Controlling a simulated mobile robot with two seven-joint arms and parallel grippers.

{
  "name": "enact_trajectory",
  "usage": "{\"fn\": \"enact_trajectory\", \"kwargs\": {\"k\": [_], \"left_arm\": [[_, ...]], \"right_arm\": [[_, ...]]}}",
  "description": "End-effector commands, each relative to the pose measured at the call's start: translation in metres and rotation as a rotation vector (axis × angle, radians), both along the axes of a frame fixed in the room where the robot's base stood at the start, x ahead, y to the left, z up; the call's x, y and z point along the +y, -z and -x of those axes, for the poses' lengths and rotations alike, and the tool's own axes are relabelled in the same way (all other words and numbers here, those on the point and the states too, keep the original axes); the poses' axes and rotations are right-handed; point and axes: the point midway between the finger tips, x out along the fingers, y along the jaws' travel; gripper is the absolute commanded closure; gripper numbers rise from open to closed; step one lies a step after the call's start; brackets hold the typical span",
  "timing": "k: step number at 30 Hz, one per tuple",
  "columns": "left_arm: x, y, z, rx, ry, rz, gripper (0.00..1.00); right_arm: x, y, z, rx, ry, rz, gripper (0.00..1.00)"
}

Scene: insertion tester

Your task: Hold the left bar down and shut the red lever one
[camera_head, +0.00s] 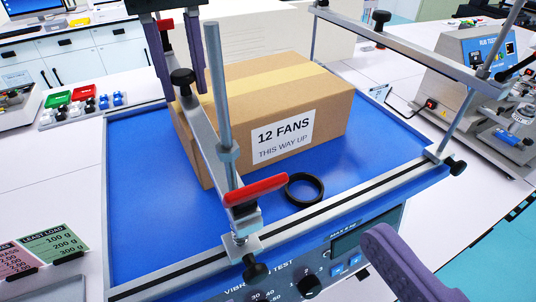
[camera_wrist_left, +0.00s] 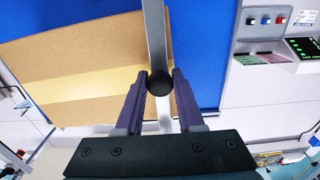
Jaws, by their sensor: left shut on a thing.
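The left bar (camera_head: 205,135) is a silver bar running front to back across the left part of the cardboard box (camera_head: 282,92), which stands on the blue plate (camera_head: 375,165). Its black knob (camera_head: 182,77) sits between the purple fingers of my left gripper (camera_head: 184,94), which is shut on it. The wrist view shows the same knob (camera_wrist_left: 158,83) between both fingers. The red lever (camera_head: 255,190) is at the bar's front end, by an upright rod, pointing right and slightly up. One purple finger of my right gripper (camera_head: 400,265) shows at the lower right, apart from the tester; its opening is not visible.
A right bar (camera_head: 420,52) with a black knob spans the back right between upright rods. A black ring (camera_head: 304,187) lies on the plate before the box. The control panel (camera_head: 330,262) is at the front. Blue plate right of the ring is clear.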

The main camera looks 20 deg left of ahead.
Motion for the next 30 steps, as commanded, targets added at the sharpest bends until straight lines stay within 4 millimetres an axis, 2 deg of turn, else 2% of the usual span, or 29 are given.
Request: {"fn": "enact_trajectory", "kwargs": {"k": [6, 15, 26, 30], "left_arm": [[0.001, 0.001, 0.000, 0.000, -0.002, -0.004, 1.00], [0.001, 0.001, 0.000, 0.000, -0.003, -0.004, 1.00], [0.001, 0.001, 0.000, 0.000, -0.003, -0.004, 1.00], [0.001, 0.001, 0.000, 0.000, -0.003, -0.004, 1.00]], "right_arm": [[0.028, -0.001, -0.024, -0.006, 0.000, -0.002, 0.25], [0.055, 0.000, -0.048, -0.003, 0.001, 0.000, 0.25], [0.059, 0.000, -0.051, -0.001, 0.001, 0.001, 0.25], [0.059, 0.000, -0.051, -0.001, 0.001, 0.001, 0.37]]}}
